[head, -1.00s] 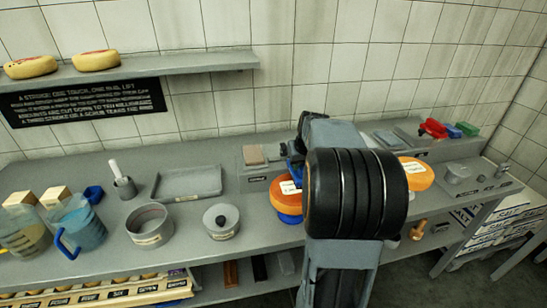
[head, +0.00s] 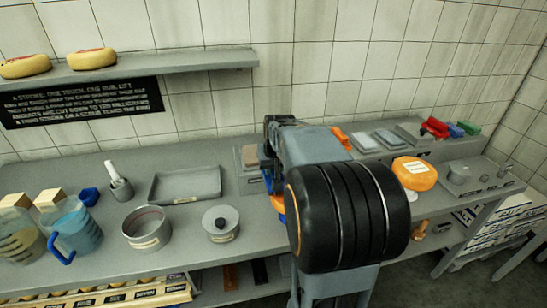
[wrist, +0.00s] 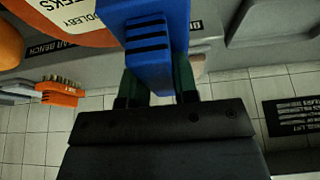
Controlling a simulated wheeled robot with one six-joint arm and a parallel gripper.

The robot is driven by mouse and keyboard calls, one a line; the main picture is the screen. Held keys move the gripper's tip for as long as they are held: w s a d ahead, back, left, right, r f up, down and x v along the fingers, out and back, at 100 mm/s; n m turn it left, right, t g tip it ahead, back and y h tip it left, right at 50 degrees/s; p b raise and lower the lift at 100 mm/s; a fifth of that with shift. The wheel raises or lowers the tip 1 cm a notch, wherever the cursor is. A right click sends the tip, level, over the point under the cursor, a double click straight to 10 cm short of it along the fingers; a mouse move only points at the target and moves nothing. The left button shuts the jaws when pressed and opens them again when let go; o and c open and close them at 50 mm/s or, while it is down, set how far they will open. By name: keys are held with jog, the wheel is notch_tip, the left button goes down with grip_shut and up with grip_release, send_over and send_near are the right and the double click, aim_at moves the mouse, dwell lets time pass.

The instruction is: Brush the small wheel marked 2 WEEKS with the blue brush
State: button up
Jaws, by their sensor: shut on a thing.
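My gripper (wrist: 158,88) is shut on the blue brush (wrist: 158,42), whose handle runs up the wrist view. An orange wheel with a white label (wrist: 80,12) is at the top left of that view, close beside the brush. Its label shows only the end of "WEEKS", so I cannot read the number. I cannot tell whether the brush touches it; the bristles are hidden. In the head view a sliver of an orange wheel (head: 277,203) shows left of my arm, which hides the rest. Another labelled orange wheel (head: 414,173) sits to the right, its text too small to read.
An orange brush (head: 341,138) lies at the back of the bench. A grey tray (head: 185,185), a round pot (head: 147,228), a lidded pot (head: 221,224) and a blue-handled jug (head: 77,228) stand to the left. Red, blue and green items (head: 435,127) are at the back right.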

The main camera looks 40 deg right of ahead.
jog(key=shift+a+r+p, duration=0.2)
jog(key=shift+r+p, duration=2.6)
jog(key=shift+r, duration=1.3)
